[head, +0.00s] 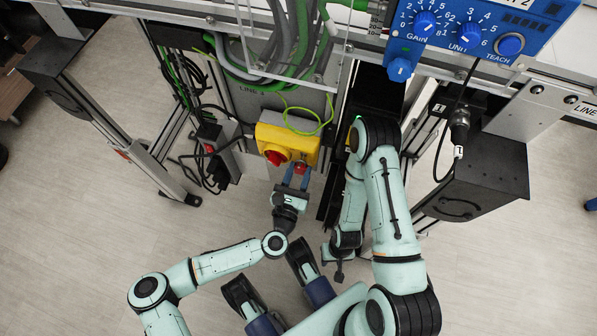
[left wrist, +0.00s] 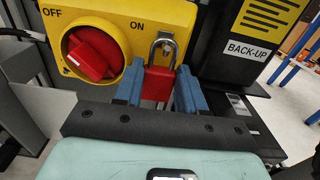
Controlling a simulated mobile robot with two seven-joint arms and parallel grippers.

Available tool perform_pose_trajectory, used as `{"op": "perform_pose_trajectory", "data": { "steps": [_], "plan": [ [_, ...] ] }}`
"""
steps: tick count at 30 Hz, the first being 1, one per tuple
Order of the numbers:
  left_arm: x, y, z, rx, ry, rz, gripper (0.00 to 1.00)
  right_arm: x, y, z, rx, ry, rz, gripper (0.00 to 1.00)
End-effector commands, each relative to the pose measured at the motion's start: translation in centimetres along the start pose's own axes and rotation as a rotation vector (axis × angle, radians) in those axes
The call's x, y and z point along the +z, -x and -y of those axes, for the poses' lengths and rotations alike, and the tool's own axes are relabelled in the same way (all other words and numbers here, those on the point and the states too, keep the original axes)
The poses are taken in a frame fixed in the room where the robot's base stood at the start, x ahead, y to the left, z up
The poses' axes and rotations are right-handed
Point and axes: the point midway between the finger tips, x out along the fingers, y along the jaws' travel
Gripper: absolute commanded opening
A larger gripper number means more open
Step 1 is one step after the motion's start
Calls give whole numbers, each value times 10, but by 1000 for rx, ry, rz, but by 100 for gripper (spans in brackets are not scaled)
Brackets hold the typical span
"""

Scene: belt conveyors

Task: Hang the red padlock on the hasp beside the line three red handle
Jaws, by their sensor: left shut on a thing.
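The red padlock (head: 301,168) is between the blue fingers of my left gripper (head: 296,176), in front of the yellow switch box (head: 293,137). In the left wrist view the padlock (left wrist: 157,86) is upright, its metal shackle (left wrist: 163,46) up against the right part of the box face. My left gripper (left wrist: 158,92) is shut on its body. The red handle (left wrist: 92,55) is on the box left of the padlock, between OFF and ON marks.
Green and grey cables (head: 285,45) hang above the box. A blue control panel (head: 480,28) with knobs is at the upper right. A black box (head: 480,175) stands right of my right arm. A grey socket unit (head: 222,150) is left of the switch box. The floor at lower left is clear.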

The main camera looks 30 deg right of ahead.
Motion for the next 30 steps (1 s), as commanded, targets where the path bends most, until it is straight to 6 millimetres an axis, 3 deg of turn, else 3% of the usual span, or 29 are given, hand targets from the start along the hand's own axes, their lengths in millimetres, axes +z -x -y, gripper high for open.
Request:
{"op": "perform_pose_trajectory", "data": {
  "steps": [11, 12, 15, 25, 30],
  "plan": [
    [0, 0, 0, 1, 0, -1, 3, 0, 0, 0, 0, 1, 0, 43],
    [0, 0, 0, 1, 0, -1, 43, 0, 0, 0, 0, 1, 0, 43],
    [0, 0, 0, 1, 0, -1, 69, 0, 0, 0, 0, 1, 0, 43],
    [-1, 3, 0, 1, 0, -2, 69, -1, 1, 1, -2, 2, -3, 43],
    [0, 25, -1, 2, 2, -2, 69, -8, 7, 7, -14, 10, -31, 43]
  ]
}}
